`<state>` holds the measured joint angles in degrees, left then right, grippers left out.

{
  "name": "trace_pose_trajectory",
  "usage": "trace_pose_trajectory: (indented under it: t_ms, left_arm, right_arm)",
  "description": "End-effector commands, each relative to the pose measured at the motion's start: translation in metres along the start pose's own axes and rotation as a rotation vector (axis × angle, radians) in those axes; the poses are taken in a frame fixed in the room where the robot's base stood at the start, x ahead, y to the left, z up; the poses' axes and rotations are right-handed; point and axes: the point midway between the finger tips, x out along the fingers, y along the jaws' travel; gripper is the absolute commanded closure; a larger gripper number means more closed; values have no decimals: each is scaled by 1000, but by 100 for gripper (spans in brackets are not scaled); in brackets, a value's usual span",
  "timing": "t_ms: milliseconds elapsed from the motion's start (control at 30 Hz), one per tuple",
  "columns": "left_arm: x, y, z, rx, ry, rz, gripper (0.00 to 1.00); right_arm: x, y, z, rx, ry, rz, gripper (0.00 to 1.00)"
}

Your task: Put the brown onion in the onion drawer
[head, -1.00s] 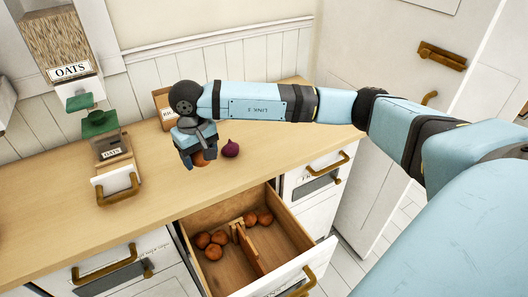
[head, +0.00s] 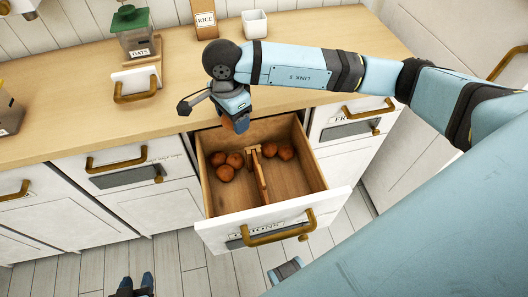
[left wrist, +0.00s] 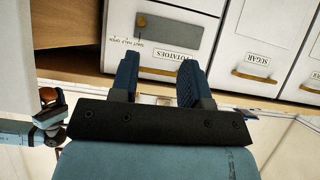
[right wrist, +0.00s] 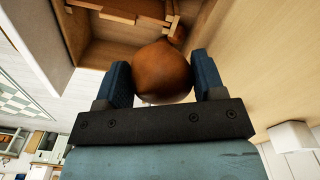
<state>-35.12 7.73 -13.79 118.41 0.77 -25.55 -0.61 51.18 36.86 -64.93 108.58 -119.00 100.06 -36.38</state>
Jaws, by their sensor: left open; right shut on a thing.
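The brown onion (right wrist: 162,72) is held between the fingers of my right gripper (right wrist: 160,85). In the head view the onion (head: 241,124) shows under my right gripper (head: 234,106), above the back left part of the open onion drawer (head: 325,197). The drawer's label is partly hidden by its handle. A wooden divider (head: 259,178) splits the drawer, with several brown onions (head: 225,173) left of it and others (head: 285,151) right of it. My left gripper (head: 133,287) is low at the bottom edge of the head view. It is open and empty in the left wrist view (left wrist: 158,80).
On the counter (head: 190,75) stand an oats dispenser (head: 140,42), a rice box (head: 206,18) and a white cup (head: 255,23). Closed drawers flank the onion drawer. The left wrist view shows a potatoes drawer (left wrist: 163,70) and a sugar drawer (left wrist: 257,75).

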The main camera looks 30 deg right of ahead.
Motion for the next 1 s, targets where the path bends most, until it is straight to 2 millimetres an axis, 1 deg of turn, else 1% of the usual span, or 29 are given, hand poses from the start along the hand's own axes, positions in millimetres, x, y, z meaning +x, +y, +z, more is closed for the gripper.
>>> trace_pose_trajectory:
  t_ms: [33,167,300,500,600,700,800,867,967,1000]
  left_arm:
    - [4,0,6,0,3,1,57]
    - [10,0,12,0,8,2,57]
    - [15,1,18,0,11,4,57]
    - [22,2,25,-1,15,6,57]
    - [23,2,25,-2,21,6,57]
    - [23,2,24,-2,25,7,57]
    - [24,3,25,-3,23,8,57]
    - [24,3,26,-4,21,8,57]
    - [26,3,28,-4,20,9,57]
    - [26,3,30,-4,21,9,57]
  right_arm:
    - [13,6,7,100,-3,1,63]
    - [32,19,21,410,-3,1,63]
    - [51,34,36,762,-8,0,63]
    - [74,53,56,1230,-18,1,63]
    - [81,60,62,1404,-23,4,63]
    - [85,65,66,1526,-27,5,63]
    - [88,67,69,1594,-28,5,63]
    - [94,68,69,1614,-27,7,63]
    - [112,68,70,1623,-25,8,63]
    - [123,68,70,1623,-24,8,63]
